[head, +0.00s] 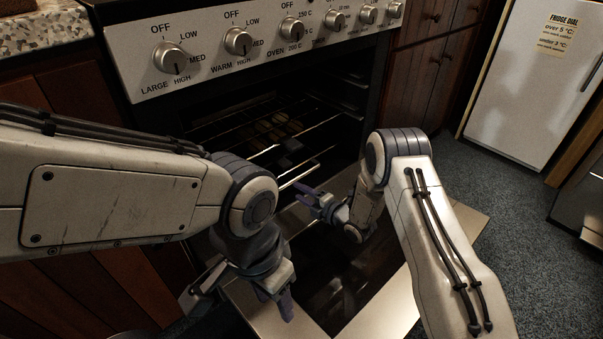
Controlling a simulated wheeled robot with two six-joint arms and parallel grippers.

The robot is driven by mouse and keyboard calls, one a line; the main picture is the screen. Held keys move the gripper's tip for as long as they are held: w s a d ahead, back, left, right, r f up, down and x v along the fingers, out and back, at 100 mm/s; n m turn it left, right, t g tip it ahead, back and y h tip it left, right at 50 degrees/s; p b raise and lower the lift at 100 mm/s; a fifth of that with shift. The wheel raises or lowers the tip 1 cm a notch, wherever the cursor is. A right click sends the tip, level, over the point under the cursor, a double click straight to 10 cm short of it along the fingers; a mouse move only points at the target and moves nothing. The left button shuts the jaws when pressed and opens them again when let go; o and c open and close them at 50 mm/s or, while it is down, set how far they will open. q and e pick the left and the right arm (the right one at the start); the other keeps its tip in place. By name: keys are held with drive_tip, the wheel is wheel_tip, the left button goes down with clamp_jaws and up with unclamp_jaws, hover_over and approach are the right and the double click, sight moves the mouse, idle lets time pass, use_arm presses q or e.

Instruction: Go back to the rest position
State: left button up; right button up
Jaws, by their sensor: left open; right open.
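My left gripper (274,302) points downward at the lower middle of the head view, over the left part of the lowered oven door (385,305). It is open and I see nothing between its fingers. My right gripper (306,197) points left, in front of the oven opening and near the rack's front edge. It is open, with nothing visible between its fingers. Whether either gripper touches the door or rack is hard to tell. The oven (200,133) is open and dark inside, with a wire rack (300,150).
Several round, dim items (278,124) show inside the oven. A row of knobs (238,42) runs along its front panel. Wooden cabinets (433,60) flank the oven. A white fridge (530,90) stands at the right. The carpet (505,200) between oven and fridge is clear.

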drive_tip(key=s+a+r+m+g+h+p, duration=0.1)
drive_tip(key=s+r+m+g+h+p, duration=0.2)
drive_tip(key=r, duration=0.5)
drive_tip(key=s+a+r+m+h+p, duration=0.1)
drive_tip(key=s+r+m+h+p, duration=0.15)
drive_tip(key=s+r+m, duration=0.45)
drive_tip(key=s+d+r+m+g+h+p, duration=0.1)
drive_tip(key=s+d+r+m+g, duration=0.3)
drive_tip(key=s, duration=0.6)
drive_tip(key=s+d+r+m+g+h+p, duration=0.1)
drive_tip(key=s+r+m+h+p, duration=0.1)
drive_tip(key=s+r, duration=0.65)
drive_tip(key=s+d+r+m+g+h+p, duration=0.1)
drive_tip(key=s+d+r+m+g, duration=0.15)
drive_tip(key=s, duration=1.05)
wheel_tip(320, 180, up, 37)
drive_tip(key=p, duration=3.7)
drive_tip(key=shift+d+m+g+p, duration=0.3)
drive_tip(key=shift+m+g+p, duration=0.05)
drive_tip(key=shift+m+g, duration=0.1)
